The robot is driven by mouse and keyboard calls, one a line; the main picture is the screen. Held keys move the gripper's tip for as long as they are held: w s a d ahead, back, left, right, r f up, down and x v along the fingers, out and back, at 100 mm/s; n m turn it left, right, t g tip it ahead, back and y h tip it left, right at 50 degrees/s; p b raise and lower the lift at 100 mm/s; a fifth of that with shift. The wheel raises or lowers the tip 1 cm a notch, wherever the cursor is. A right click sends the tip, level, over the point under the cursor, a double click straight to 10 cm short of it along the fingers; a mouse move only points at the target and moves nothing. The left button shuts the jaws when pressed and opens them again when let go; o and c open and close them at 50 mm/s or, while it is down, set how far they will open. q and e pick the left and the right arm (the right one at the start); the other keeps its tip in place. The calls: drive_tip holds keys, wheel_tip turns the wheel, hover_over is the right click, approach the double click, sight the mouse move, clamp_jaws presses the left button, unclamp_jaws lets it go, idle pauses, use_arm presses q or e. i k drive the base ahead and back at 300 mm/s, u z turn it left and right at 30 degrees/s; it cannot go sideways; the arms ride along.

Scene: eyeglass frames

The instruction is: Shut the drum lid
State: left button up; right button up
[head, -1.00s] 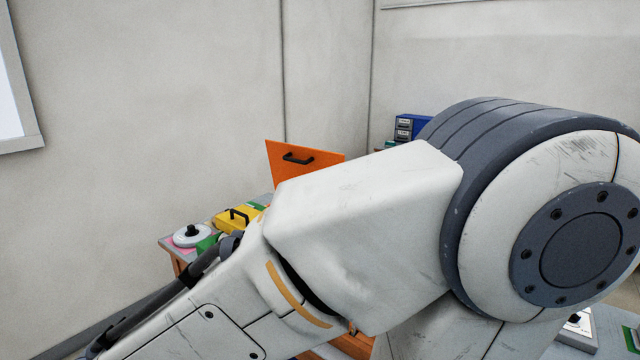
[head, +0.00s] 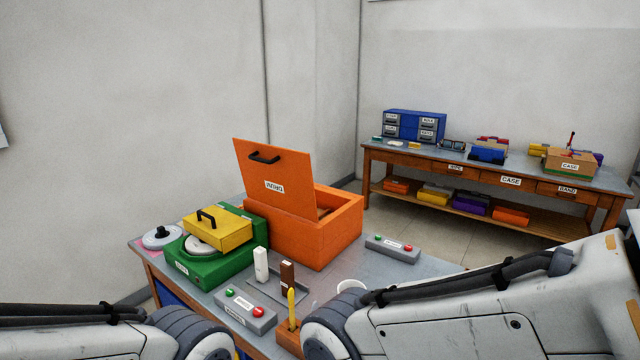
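A large orange box (head: 310,238) stands on the workbench. Its orange lid (head: 275,180) stands open and tilted up at the left of the box, with a black handle and a white label too small to read surely. I cannot tell for certain that this is the drum, though its lid is plainly open. Left of it is a green machine (head: 213,265) with a yellow cover (head: 217,231) with a black handle on top. My arms show at the bottom left and bottom right; neither gripper is in view.
On the bench are a grey control box (head: 245,312) with buttons, another control box (head: 393,248), a white-topped disc (head: 162,238) and a holder with a yellow pencil-like tool (head: 291,309). A second bench (head: 480,170) with cases stands behind, open floor between.

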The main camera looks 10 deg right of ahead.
sight(279, 177)
drive_tip(key=k, duration=0.55)
drive_tip(key=u, duration=0.9)
drive_tip(key=i, duration=0.7)
drive_tip(key=u, duration=0.8)
drive_tip(key=i, duration=0.8)
drive_tip(key=z, duration=0.4)
drive_tip(key=i, duration=0.85)
drive_tip(key=z, duration=0.9)
drive_tip(key=i, duration=0.3)
drive_tip(key=z, duration=0.25)
